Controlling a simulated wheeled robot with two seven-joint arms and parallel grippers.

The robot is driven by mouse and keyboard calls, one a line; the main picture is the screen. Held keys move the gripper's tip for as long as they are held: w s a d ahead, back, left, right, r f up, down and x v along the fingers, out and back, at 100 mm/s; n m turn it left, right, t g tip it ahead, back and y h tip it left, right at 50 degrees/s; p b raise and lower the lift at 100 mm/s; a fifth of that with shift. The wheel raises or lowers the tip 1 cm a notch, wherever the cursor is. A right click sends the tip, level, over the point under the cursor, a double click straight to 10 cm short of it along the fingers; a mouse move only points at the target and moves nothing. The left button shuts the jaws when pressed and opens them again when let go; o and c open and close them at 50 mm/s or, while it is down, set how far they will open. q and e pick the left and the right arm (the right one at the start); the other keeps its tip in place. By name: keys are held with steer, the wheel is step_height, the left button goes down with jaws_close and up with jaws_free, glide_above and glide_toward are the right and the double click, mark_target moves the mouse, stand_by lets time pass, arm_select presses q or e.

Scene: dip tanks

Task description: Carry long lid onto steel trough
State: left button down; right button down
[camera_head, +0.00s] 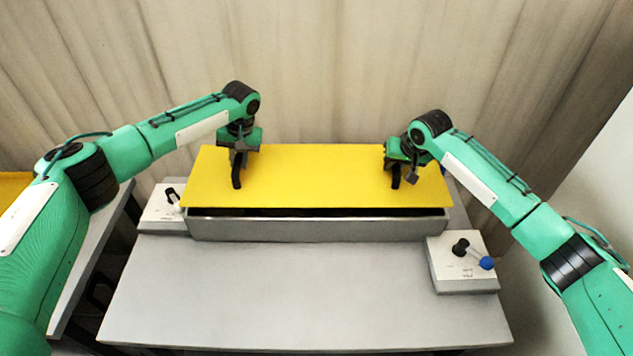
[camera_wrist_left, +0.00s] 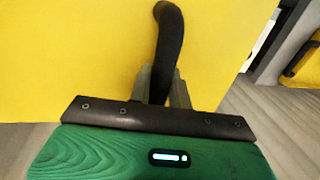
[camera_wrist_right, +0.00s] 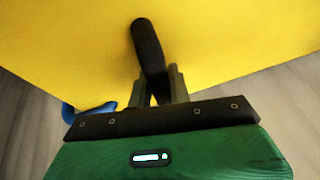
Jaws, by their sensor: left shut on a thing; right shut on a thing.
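The long lid (camera_head: 310,175) is a flat yellow panel with black handles. It lies over the steel trough (camera_head: 320,229), a long grey box on the table, and hides most of its opening. A dark gap shows between the lid's front edge and the trough's front rim; I cannot tell whether they touch elsewhere. My left gripper (camera_head: 238,160) is shut on the lid's left handle (camera_wrist_left: 168,45). My right gripper (camera_head: 402,165) is shut on the right handle (camera_wrist_right: 148,45). Both grippers are above the lid.
A control box (camera_head: 160,217) with a black knob stands at the trough's left end. Another control box (camera_head: 465,280) with a blue-tipped lever stands at the front right. The grey table (camera_head: 300,295) is clear in front. A yellow thing (camera_head: 12,185) shows at the far left.

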mark_target(392, 176)
arm_select(q)
steer(key=shift+s+r, duration=0.2)
steer(key=shift+s, duration=0.05)
arm_select(e)
steer(key=shift+s+r, duration=0.2)
steer(key=shift+s, duration=0.05)
arm_select(q)
steer(key=shift+f, duration=0.1)
arm_select(e)
steer(key=shift+w+f, duration=0.1)
